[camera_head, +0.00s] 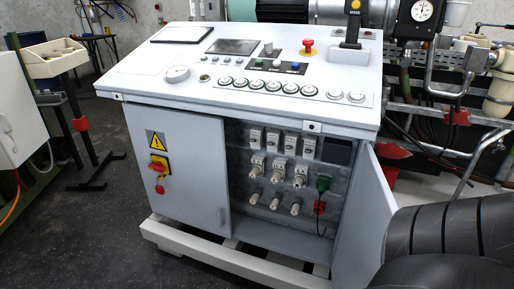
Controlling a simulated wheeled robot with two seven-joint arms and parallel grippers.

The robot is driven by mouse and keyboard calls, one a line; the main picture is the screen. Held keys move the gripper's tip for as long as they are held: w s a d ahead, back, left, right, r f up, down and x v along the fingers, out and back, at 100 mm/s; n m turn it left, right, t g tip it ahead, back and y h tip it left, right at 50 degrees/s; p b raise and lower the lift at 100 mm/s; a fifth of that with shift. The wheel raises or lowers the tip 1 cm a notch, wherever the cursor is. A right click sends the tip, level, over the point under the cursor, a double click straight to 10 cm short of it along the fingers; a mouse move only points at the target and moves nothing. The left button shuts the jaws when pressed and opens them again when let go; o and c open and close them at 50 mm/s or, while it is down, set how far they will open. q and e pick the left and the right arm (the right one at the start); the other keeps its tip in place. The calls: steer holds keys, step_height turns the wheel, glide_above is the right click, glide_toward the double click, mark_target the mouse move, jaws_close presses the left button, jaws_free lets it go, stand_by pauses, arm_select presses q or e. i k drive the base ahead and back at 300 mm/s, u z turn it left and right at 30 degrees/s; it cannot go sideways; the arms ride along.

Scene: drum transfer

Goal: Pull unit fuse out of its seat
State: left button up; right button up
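The open right compartment of the grey control cabinet (216,175) holds several pale fuse-like parts in rows on a grey panel. A middle row has larger white parts, one of them a white fuse body (279,169). A lower row has smaller pale plugs (274,201). I cannot tell which one is the unit fuse; all the visible ones sit on the panel. Neither of my grippers is in view. A black ribbed part, seemingly of my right arm, fills the lower right corner and covers part of the open door.
The cabinet door (362,215) stands open at the right of the compartment. A green part (322,183) and a red part (319,207) with a dark cable sit at the panel's right. The sloped console top (150,75) overhangs above. A pale base frame (200,255) runs below.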

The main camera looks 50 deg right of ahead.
mark_target(298, 184)
steer(key=i, duration=1.9)
steer(key=z, duration=4.1)
steer(key=i, duration=0.5)
steer(key=u, duration=0.1)
